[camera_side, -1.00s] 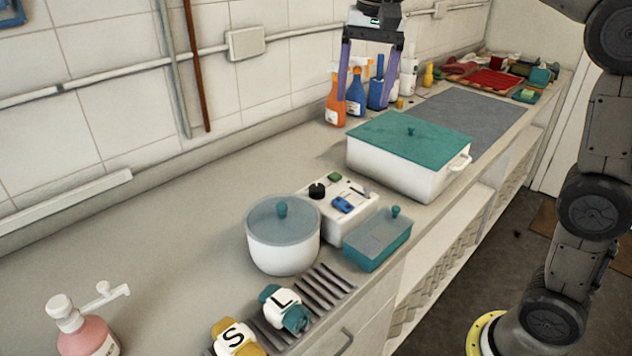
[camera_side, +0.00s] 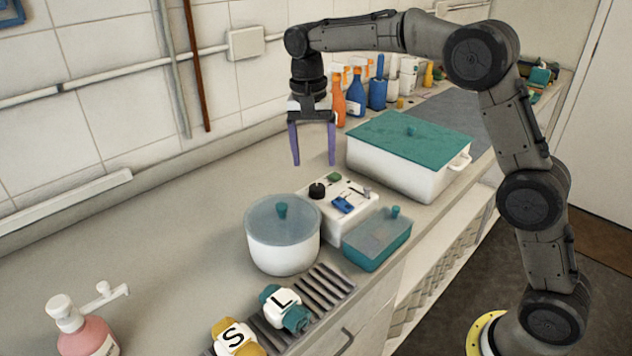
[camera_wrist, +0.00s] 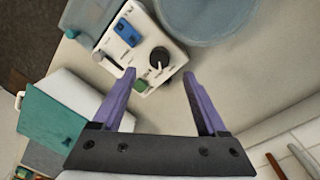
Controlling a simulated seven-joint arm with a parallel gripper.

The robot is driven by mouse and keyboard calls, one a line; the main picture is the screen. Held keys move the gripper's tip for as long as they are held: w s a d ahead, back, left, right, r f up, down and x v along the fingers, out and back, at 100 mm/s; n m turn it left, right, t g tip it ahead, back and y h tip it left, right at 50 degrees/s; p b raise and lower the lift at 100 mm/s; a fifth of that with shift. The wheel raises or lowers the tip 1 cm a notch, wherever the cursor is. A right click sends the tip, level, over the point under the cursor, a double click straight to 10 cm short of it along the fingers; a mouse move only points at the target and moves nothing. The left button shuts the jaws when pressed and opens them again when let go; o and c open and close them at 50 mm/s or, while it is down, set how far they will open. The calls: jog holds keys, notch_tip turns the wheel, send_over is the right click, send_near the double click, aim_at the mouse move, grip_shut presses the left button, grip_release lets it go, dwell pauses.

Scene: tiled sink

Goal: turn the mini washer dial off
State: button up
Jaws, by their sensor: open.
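The mini washer (camera_side: 345,212) is a small white box on the counter with a black dial (camera_side: 317,190), a green button (camera_side: 334,178) and a blue part (camera_side: 342,204) on top. In the wrist view the black dial (camera_wrist: 159,57) lies between and beyond my fingertips, with a pale mark on its face that is too small to read. My gripper (camera_side: 314,162) is open and empty, fingers pointing down, above and behind the washer and apart from it. In the wrist view my gripper's purple fingers (camera_wrist: 160,76) are spread wide.
A white pot (camera_side: 283,245) with a grey lid stands left of the washer. A teal lidded box (camera_side: 377,240) sits in front, and a large white container (camera_side: 395,170) with teal lid is to the right. Spray bottles (camera_side: 355,95) stand behind. The counter at left is mostly clear.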

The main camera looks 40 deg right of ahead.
aim_at(316, 187)
notch_tip(316, 187, down, 7)
jog(key=shift+s+d+f, duration=0.1)
jog(key=shift+s+d, duration=0.05)
jog(key=shift+c, duration=0.3)
grip_shut()
